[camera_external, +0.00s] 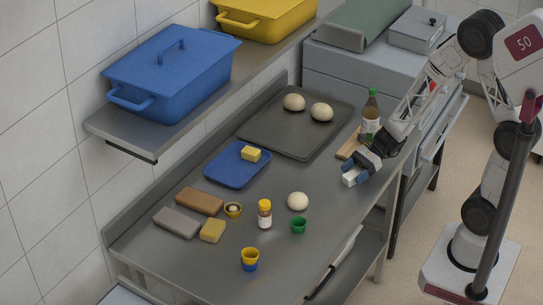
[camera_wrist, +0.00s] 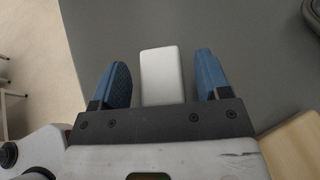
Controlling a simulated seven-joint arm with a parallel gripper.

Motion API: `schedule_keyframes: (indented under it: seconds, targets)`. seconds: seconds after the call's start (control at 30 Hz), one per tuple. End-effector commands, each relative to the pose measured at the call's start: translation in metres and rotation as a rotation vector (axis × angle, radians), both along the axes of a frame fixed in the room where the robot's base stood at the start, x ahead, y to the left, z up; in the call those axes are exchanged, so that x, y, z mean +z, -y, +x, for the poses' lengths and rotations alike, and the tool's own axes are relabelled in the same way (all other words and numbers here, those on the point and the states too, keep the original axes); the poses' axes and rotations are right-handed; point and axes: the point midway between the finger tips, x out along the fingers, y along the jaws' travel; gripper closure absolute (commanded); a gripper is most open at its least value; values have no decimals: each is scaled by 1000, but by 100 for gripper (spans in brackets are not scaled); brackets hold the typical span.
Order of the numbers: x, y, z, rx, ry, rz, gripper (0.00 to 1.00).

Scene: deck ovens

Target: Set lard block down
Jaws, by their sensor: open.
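The white lard block (camera_external: 354,177) rests on the steel table near its right edge, at my gripper (camera_external: 362,171). In the wrist view the lard block (camera_wrist: 161,77) lies between the two blue fingers of my gripper (camera_wrist: 162,80). A gap shows on each side of the block, wider on the right, so the fingers are open and apart from it. The block's near end is hidden behind the gripper body.
A dough ball (camera_external: 298,201), a green cup (camera_external: 299,225) and a yellow-capped jar (camera_external: 265,214) are to the left. The table between the blue tray (camera_external: 225,178) and my gripper is clear.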

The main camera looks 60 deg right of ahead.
Motion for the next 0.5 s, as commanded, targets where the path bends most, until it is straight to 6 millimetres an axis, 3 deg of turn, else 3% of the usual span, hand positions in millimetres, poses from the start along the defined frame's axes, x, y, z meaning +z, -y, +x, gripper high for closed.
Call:
schedule_keyframes:
  seconds: [0.5]
  targets:
    - [14,31,-12,-3,1,0,30]
